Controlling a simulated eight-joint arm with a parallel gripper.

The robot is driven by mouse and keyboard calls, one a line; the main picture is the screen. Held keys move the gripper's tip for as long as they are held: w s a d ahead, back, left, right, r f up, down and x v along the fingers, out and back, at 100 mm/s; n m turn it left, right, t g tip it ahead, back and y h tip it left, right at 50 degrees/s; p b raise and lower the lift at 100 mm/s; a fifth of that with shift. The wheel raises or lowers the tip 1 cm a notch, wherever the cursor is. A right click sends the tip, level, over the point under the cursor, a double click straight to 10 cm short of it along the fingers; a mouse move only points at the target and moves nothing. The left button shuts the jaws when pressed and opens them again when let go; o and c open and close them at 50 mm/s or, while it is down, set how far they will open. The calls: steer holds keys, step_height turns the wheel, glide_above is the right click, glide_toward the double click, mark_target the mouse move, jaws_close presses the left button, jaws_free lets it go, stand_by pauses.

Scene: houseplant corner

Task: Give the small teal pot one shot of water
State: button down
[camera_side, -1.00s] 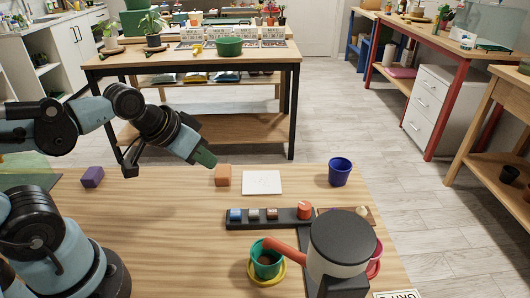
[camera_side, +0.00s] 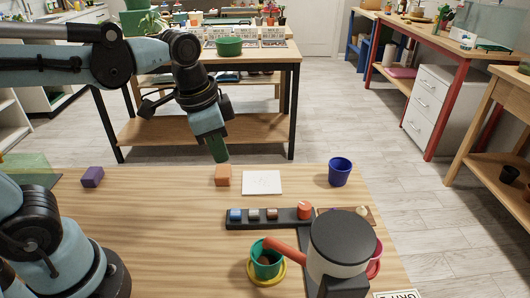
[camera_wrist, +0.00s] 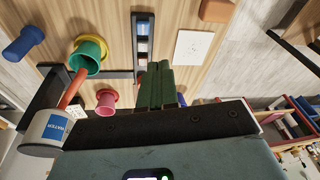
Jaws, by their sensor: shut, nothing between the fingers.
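The small teal pot (camera_side: 267,263) with brown soil stands on a yellow saucer (camera_side: 266,281) near the front of the table. It also shows in the wrist view (camera_wrist: 90,56). A dispenser (camera_side: 340,240) with a dark top stands to its right, labelled WATER in the wrist view (camera_wrist: 40,130). Its red spout (camera_side: 284,249) reaches to the teal pot's rim. My gripper (camera_side: 221,158) has green fingers, is shut and empty, and points down above the table's back part, near the orange block. Its fingers also show in the wrist view (camera_wrist: 158,85).
A black strip (camera_side: 257,225) holds several small pieces and a red knob (camera_side: 304,210). A pink pot (camera_wrist: 105,101) is beside the dispenser. The left middle table is clear.

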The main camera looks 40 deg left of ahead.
mark_target(236, 211)
steer(key=m+g, duration=0.1)
steer(key=d+m, duration=0.1)
steer(key=d+r+m+g, duration=0.1)
steer(key=shift+w+d+g, duration=0.2)
steer(key=shift+w+g, duration=0.1)
steer(key=shift+w, duration=0.1)
steer(key=shift+f, duration=0.1)
step_height(236, 211, down, 14)
steer(key=shift+r, duration=0.1)
stand_by(0.7)
steer(key=shift+f, duration=1.05)
steer(key=shift+w, duration=0.1)
step_height(236, 211, up, 14)
steer(key=shift+r, duration=0.2)
stand_by(0.3)
